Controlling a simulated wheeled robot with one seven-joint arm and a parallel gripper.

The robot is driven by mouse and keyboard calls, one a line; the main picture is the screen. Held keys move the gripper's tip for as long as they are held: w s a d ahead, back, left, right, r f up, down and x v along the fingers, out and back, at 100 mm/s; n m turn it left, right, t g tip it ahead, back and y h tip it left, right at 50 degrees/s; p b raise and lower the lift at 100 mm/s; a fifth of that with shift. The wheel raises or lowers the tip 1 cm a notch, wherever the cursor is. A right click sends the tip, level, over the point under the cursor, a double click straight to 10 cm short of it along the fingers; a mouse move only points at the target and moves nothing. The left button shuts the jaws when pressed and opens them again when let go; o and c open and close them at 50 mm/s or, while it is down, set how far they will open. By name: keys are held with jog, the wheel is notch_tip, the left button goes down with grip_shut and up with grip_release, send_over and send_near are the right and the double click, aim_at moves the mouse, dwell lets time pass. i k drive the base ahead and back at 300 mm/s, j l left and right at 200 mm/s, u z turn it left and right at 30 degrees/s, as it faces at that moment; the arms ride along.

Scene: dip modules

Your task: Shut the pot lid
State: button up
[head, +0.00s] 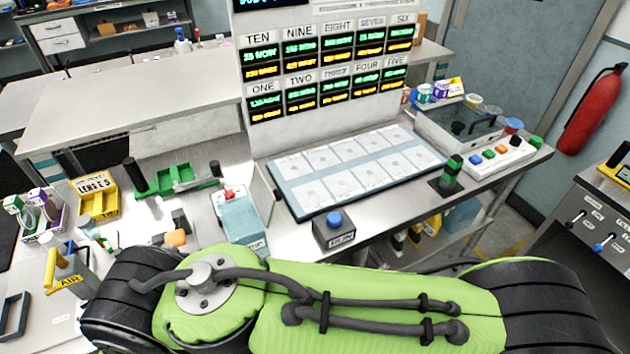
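No thing is clearly marked as the pot. A pale blue box (241,219) with a red knob on top stands left of the white panel tray, and a thin upright plate (263,194) stands at its right side. This plate may be an open lid, but I cannot tell. A grey box (440,131) with a dark, see-through top stands at the right back of the bench. My green arm crosses the bottom of the head view and hides the bench's front. My gripper is not in view.
A pale blue tray of white panels (316,207) lies mid-bench below the display board (300,130). A blue-button box (334,228), a green fixture (171,180), a yellow lens box (93,196) and a dark-green-topped post (448,176) stand around. A fire extinguisher (592,110) hangs at right.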

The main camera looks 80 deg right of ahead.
aim_at(265, 199)
jog(key=k+l+z, duration=0.2)
jog(key=k+l, duration=0.5)
jog(key=k+l+z, duration=0.2)
jog(key=k+l, duration=0.55)
jog(key=i+u, duration=0.15)
jog(key=u, duration=0.3)
jog(key=i+u, duration=0.2)
jog(key=u, duration=0.2)
